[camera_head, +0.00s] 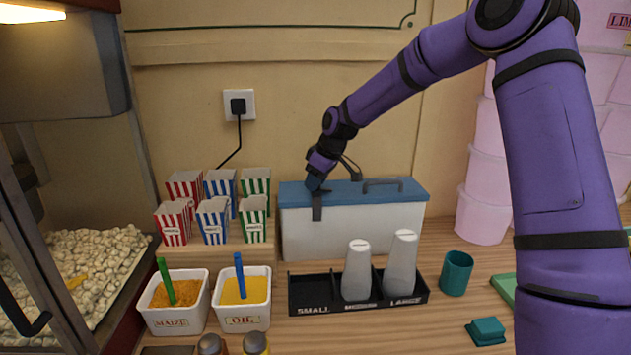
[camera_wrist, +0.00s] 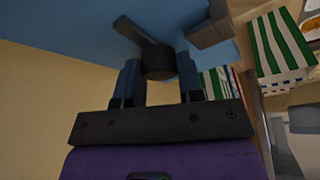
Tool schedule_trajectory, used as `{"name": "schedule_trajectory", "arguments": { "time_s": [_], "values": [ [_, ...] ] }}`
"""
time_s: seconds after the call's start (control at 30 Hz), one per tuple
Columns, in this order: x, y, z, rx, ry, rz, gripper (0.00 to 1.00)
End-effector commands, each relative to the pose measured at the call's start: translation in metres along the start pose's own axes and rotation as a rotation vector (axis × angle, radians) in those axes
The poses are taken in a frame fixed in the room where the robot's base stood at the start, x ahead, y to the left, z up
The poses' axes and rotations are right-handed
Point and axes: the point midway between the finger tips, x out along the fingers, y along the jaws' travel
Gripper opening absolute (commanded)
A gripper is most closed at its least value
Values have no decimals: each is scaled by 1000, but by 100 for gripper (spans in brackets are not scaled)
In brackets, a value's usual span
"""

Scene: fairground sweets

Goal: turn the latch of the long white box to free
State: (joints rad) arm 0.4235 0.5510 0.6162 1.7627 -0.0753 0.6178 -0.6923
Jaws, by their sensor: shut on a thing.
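The long white box (camera_head: 350,232) stands against the back wall in the head view, with its blue lid (camera_head: 395,194) down. My gripper (camera_head: 315,183) is over the left end of the lid. In the wrist view my gripper's two fingers (camera_wrist: 160,82) are shut on the round dark knob of the latch (camera_wrist: 157,60). A flat dark arm of the latch slants out from the knob across the blue lid. A dark grey strap (camera_head: 317,208) hangs over the box's front edge, below my gripper. In the head view my gripper hides the knob.
A dark handle (camera_head: 383,184) stands on the lid, right of my gripper. Striped popcorn boxes (camera_head: 213,220) stand close left. A black tray (camera_head: 325,308) with pale cups (camera_head: 357,272) stands in front. A teal cup (camera_head: 456,273) is at front right. A plug (camera_head: 238,105) is on the wall.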

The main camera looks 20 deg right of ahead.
Motion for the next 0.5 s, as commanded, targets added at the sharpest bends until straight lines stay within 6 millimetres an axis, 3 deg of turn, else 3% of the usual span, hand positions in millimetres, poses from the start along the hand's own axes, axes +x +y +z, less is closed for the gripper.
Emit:
{"name": "schedule_trajectory", "arguments": {
  "time_s": [0.5],
  "values": [
    [0,1,0,-159,-1,-65,11]
  ]
}}
